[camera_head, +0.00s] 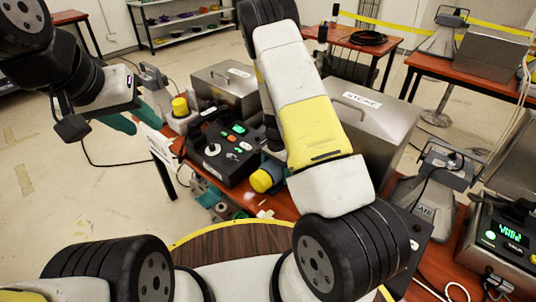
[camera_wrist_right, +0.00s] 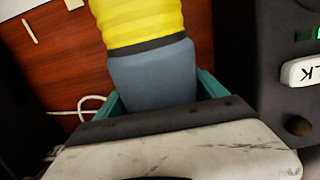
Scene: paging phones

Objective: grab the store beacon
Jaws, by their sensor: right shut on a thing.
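A beacon with a ribbed yellow cap and blue-grey body (camera_wrist_right: 150,72) is between the teal fingers of my right gripper (camera_wrist_right: 158,88), which is shut on its body. In the head view the yellow cap (camera_head: 262,181) of this beacon shows tilted beside my right arm, which hides most of that gripper. No name is readable on the beacon. A steel case marked STORE (camera_head: 371,112) stands behind my right arm. My left gripper (camera_head: 119,123) hangs at the left, away from the beacon; its teal finger shows, but its opening is unclear.
A second yellow-capped beacon (camera_head: 180,106) stands left of a black console (camera_head: 225,147) with green displays. Another steel case (camera_head: 227,86) is behind the console. A grey device marked GATE (camera_head: 425,210) and another console (camera_head: 503,241) stand at the right. Floor is open at the left.

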